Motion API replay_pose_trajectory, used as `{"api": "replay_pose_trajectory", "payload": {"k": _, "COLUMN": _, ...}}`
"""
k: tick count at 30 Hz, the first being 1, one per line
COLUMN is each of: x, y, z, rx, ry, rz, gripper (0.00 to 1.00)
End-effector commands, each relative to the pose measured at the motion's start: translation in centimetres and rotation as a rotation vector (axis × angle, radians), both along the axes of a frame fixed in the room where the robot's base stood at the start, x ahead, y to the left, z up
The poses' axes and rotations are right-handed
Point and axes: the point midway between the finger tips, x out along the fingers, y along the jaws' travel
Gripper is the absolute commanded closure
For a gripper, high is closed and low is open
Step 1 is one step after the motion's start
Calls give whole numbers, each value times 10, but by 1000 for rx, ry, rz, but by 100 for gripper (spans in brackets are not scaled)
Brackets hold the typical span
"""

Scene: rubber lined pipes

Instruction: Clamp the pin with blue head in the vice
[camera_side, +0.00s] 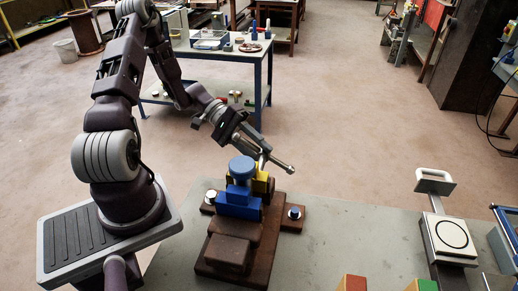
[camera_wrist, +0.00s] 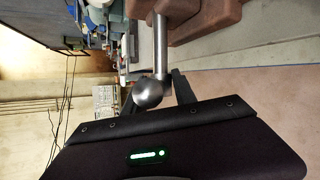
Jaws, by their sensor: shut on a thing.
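The vice (camera_side: 228,252) stands on the grey table with a brown base, a blue jaw block (camera_side: 240,205) and a yellow block (camera_side: 262,183) behind it. The pin's round blue head (camera_side: 242,166) shows upright above the blue block; its lower part is hidden, so I cannot tell how firmly it is held. My gripper (camera_side: 261,161) is behind and above the yellow block, shut on the vice's metal handle (camera_side: 281,164). In the wrist view, the handle's bar (camera_wrist: 160,45) and ball end (camera_wrist: 149,91) show by the dark fingers (camera_wrist: 153,94).
Small bolts (camera_side: 294,213) sit on the vice base's sides. A white-topped device with a handle (camera_side: 449,240) stands at right on the table. Red and green blocks (camera_side: 354,284) lie at the front edge. The table between vice and device is clear.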

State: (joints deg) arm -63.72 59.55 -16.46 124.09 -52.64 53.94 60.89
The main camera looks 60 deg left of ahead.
Motion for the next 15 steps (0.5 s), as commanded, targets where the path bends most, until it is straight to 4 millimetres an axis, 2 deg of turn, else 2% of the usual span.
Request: {"api": "replay_pose_trajectory", "payload": {"k": 15, "x": -1, "y": 1, "z": -10, "rx": -348, "ry": -343, "rz": 3, "gripper": 100}}
